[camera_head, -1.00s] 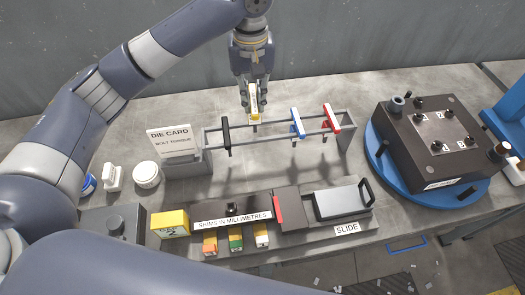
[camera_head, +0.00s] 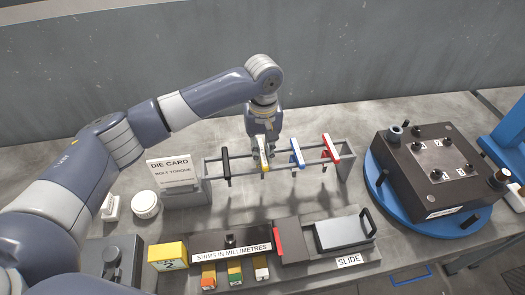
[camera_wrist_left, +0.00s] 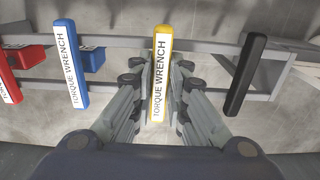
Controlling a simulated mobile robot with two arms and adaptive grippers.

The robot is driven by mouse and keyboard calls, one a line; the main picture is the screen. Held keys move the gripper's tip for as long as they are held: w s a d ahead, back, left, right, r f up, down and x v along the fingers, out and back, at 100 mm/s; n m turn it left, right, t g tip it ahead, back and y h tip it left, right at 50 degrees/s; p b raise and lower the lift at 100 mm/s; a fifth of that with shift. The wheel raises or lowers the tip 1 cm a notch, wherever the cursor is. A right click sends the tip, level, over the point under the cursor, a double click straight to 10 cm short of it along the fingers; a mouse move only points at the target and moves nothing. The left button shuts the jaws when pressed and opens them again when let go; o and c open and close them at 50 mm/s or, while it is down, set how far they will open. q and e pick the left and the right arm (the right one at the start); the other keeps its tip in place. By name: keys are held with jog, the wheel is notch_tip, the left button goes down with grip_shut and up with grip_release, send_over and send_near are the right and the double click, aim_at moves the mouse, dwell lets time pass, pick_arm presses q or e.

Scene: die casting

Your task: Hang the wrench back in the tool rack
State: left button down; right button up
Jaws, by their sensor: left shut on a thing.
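The yellow torque wrench (camera_head: 263,156) stands at the tool rack (camera_head: 320,152), between the black wrench (camera_head: 226,163) and the blue wrench (camera_head: 297,152). My left gripper (camera_head: 264,145) is shut on its upper part from behind. In the left wrist view the yellow wrench (camera_wrist_left: 160,75) lies between the two fingers (camera_wrist_left: 158,103), its white label reading TORQUE WRENCH. It is at the rack's rails, but I cannot tell whether it rests on them. The red wrench (camera_head: 330,148) hangs at the right of the rack. My right gripper is not in view.
A die card sign (camera_head: 172,172) stands left of the rack. In front are the shim tray (camera_head: 232,248) and slide (camera_head: 343,232). A dark die block (camera_head: 435,165) on a blue turntable (camera_head: 376,182) is at the right. The bench behind the rack is clear.

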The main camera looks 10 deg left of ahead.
pick_arm(q)
jog(key=shift+f, duration=0.65)
jog(key=shift+f+p, duration=0.1)
jog(key=shift+p, duration=0.2)
jog(key=shift+s+f, duration=0.2)
jog(key=shift+f, duration=0.05)
jog(key=c, duration=1.6)
grip_release()
jog(key=shift+f, duration=0.15)
jog(key=shift+o, duration=0.2)
jog(key=shift+f, duration=0.1)
